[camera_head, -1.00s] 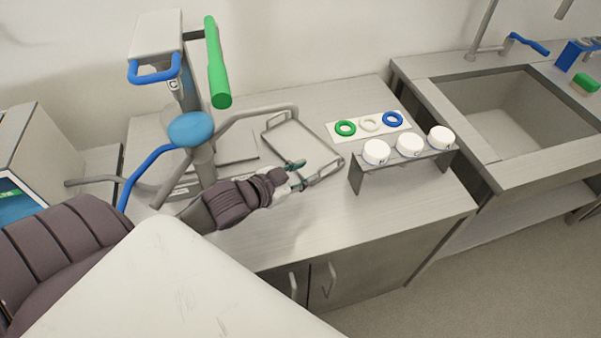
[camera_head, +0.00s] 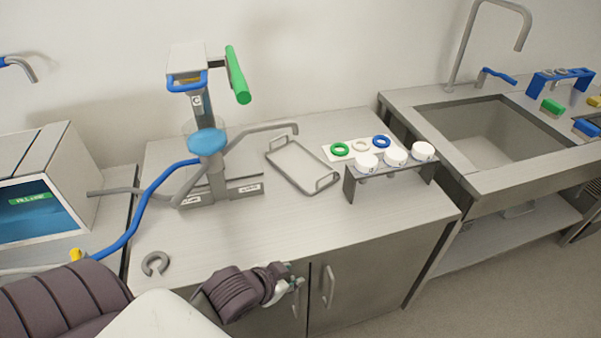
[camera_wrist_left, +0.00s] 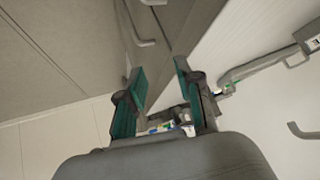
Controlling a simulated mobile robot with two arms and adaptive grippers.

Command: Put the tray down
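The grey metal tray (camera_head: 297,178) lies flat on the counter, between the filling machine and the small rack, with a raised handle at each end. It looks empty. My left gripper (camera_head: 298,284) is in front of the cabinet doors, below the counter's front edge and well apart from the tray. In the left wrist view its two green-padded fingers (camera_wrist_left: 158,80) stand apart with nothing between them. My right gripper is not in view.
The filling machine (camera_head: 207,142) with its green lever (camera_head: 238,75) stands left of the tray. A rack (camera_head: 390,175) with white-capped nozzles stands right, before green, white and blue rings. A sink (camera_head: 490,130) is further right. A grey open ring (camera_head: 155,263) lies front left.

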